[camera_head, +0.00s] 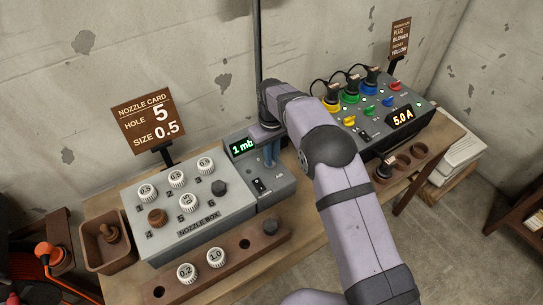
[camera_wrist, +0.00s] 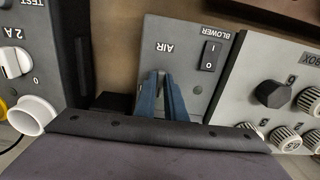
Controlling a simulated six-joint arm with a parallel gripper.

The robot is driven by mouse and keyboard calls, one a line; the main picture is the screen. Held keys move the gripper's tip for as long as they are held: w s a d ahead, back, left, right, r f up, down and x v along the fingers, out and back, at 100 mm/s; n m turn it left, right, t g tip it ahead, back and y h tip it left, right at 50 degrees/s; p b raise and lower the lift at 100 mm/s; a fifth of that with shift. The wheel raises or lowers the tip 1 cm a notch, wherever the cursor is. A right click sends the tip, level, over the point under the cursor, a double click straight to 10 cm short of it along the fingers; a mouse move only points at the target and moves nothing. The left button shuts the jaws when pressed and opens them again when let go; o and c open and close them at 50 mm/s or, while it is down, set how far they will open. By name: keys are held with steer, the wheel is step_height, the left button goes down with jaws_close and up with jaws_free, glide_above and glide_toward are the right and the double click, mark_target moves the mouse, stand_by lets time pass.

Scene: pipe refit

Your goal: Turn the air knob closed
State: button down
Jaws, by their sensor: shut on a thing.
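The air panel (camera_wrist: 190,50) is grey, with an "AIR" label and a black blower rocker switch (camera_wrist: 208,55). It also shows in the head view (camera_head: 281,189), right of the nozzle box. My gripper (camera_wrist: 163,80) has its blue fingers close together, pointing down at the panel by the "AIR" label, shut on the air knob. The knob itself is hidden by the fingers and wrist, so its angle cannot be seen. In the head view my gripper (camera_head: 271,158) reaches down just below the green display (camera_head: 242,147), which reads 1 mb.
The nozzle box (camera_head: 190,215) with numbered caps stands to the left, behind a wooden rack (camera_head: 230,247). A nozzle card (camera_head: 148,121) reads hole 5, size 0.5. A control box (camera_head: 375,110) with coloured plugs and a 5.0 A display stands right of my arm.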

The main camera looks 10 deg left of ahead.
steer(key=c, duration=1.8)
jaws_free()
steer(key=shift+r+b, duration=1.05)
steer(key=shift+r, duration=2.65)
steer(key=shift+d, duration=0.1)
